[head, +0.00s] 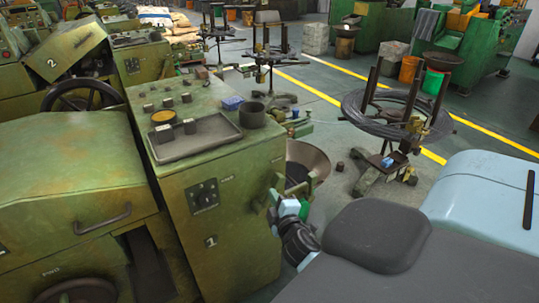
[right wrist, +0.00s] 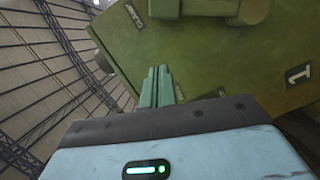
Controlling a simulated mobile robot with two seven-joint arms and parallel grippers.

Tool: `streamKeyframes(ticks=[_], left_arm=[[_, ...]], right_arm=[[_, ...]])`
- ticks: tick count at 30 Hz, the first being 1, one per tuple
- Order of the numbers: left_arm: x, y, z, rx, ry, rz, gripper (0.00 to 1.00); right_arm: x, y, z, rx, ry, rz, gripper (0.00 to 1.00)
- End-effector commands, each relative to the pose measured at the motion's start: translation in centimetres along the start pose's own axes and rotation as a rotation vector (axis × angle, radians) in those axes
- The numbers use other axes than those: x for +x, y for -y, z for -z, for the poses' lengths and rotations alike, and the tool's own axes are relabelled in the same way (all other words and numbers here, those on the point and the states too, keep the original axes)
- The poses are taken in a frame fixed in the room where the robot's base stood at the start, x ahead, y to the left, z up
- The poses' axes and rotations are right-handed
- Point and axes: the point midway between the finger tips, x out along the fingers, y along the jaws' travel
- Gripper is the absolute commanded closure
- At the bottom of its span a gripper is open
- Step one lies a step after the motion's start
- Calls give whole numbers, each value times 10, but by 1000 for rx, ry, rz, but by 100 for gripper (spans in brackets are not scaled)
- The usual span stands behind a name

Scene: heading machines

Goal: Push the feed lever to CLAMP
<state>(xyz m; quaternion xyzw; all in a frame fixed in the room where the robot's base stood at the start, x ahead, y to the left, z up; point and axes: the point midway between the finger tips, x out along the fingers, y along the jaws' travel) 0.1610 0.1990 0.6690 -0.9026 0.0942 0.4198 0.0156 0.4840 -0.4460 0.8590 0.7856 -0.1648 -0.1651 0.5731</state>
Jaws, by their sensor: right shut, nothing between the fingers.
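The green machine marked 1 (head: 235,235) stands left of my right arm. My right gripper (head: 271,203) is at this machine's right edge, near the dark funnel-shaped bowl (head: 310,160). In the right wrist view its two greenish fingers (right wrist: 157,88) are together with nothing between them. My left gripper is not in view.
A tray (head: 195,138) and a dark cup (head: 252,115) sit on the machine top. A selector knob (head: 203,196) is on its front. A wire coil on a stand (head: 398,112) is to the right. Open floor with yellow lines lies behind.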

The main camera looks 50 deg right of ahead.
Motion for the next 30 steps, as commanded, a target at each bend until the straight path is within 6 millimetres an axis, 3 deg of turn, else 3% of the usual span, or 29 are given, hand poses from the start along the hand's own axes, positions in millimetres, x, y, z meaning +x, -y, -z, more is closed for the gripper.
streamKeyframes(ticks=[3,9,30], left_arm=[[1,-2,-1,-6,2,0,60],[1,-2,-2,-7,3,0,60],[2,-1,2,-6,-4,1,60]], right_arm=[[-17,0,0,0,1,2,100],[-31,-1,0,-1,0,1,100],[-34,0,1,6,-2,7,100]])
